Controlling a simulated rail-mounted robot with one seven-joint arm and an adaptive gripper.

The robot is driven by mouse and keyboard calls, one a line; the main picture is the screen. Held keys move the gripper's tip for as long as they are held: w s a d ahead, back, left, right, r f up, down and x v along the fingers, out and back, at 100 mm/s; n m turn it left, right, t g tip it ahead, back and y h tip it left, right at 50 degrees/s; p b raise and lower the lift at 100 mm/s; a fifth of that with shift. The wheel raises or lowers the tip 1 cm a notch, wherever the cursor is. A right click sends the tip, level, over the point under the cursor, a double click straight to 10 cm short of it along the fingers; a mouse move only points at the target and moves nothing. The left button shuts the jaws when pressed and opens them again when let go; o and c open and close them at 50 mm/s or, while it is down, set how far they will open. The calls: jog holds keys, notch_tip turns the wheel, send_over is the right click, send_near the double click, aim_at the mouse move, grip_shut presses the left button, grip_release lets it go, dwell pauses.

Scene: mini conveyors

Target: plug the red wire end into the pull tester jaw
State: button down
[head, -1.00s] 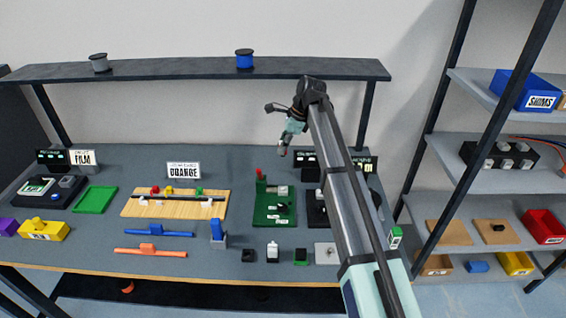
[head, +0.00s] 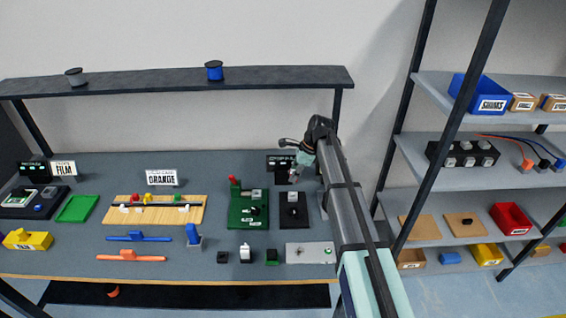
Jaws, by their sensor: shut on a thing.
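My gripper (head: 293,179) hangs above the back right of the bench. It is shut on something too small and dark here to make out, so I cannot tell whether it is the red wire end. A black-based fixture with a grey block (head: 293,200) stands just below it, with a gap between. A green fixture (head: 248,212) with a red handle (head: 234,184) stands to its left. I cannot tell for certain which fixture is the pull tester, and its jaw cannot be made out.
A dark display (head: 279,163) stands behind the gripper. A pale plate (head: 309,252) and small blocks lie at the front. A wooden board (head: 187,214) is left of the green fixture.

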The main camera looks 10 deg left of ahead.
jog(key=shift+w+a, duration=0.1)
jog(key=shift+w, duration=0.05)
jog(key=shift+r+p, duration=0.1)
jog(key=shift+p, duration=0.25)
jog(key=b, duration=0.2)
send_over(289, 195)
jog(key=d, duration=0.2)
jog(key=shift+w+a+f, duration=0.1)
jog(key=shift+a+f, duration=0.05)
jog(key=shift+f, duration=1.3)
jog(key=shift+a+f, duration=0.1)
jog(key=shift+f, duration=1.35)
jog(key=shift+p, duration=0.7)
jog(key=shift+f+b, duration=0.5)
jog(key=shift+f, duration=0.95)
jog(key=c, duration=0.8)
grip_release()
jog(key=shift+r, duration=0.1)
